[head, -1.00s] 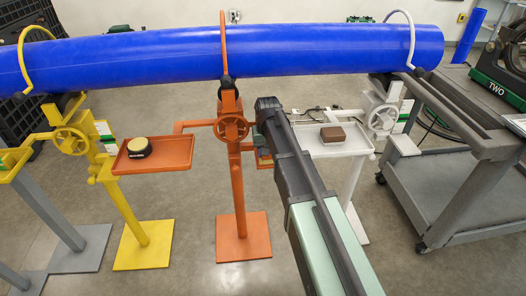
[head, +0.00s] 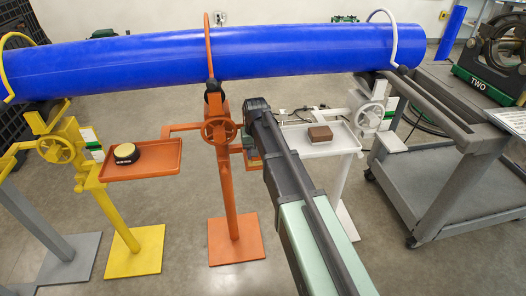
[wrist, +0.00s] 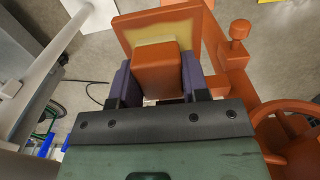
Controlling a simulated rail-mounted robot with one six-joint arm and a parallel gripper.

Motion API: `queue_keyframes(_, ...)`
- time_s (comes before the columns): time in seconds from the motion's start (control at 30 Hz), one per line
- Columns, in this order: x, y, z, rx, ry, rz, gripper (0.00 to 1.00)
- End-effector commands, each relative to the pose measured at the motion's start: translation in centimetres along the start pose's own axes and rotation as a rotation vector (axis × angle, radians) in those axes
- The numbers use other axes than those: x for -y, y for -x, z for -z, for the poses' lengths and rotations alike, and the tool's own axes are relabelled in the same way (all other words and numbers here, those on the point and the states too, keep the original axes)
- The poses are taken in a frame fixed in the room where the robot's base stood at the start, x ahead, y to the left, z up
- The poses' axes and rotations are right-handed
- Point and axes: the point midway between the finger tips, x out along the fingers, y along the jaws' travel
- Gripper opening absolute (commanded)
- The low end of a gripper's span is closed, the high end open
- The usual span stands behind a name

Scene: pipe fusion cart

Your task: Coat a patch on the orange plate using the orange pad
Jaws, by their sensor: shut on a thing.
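The orange pad (wrist: 162,73) is an orange block held between the two purple fingers of my gripper (wrist: 157,78) in the wrist view. The orange plate (wrist: 124,34) lies just beyond the pad, flat and square-edged. A pale yellow-tan area shows on the plate around the pad's far end. The pad's far face is hidden, so I cannot tell whether it touches the plate. In the head view, my arm mostly hides the gripper and plate beside the orange stand (head: 222,131).
A blue pipe (head: 150,68) runs above the stands. An orange tray (head: 165,166) holds a round black-and-yellow pad (head: 126,153). A white tray (head: 297,147) holds a brown block (head: 320,133). An orange handwheel (wrist: 285,135) is close on the right. A grey cart (head: 415,190) stands at right.

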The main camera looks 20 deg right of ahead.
Motion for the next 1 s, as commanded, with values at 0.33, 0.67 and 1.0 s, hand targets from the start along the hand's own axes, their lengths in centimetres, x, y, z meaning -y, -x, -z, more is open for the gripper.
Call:
queue_keyframes(0.33, 1.5, -0.1, 0.0, 0.000, 0.001, 0.000, 0.23)
queue_keyframes(0.67, 3.9, -0.2, 0.0, 0.000, 0.000, 0.000, 0.23)
queue_keyframes(1.0, 3.9, 1.6, 0.0, 0.000, 0.000, 0.000, 0.23)
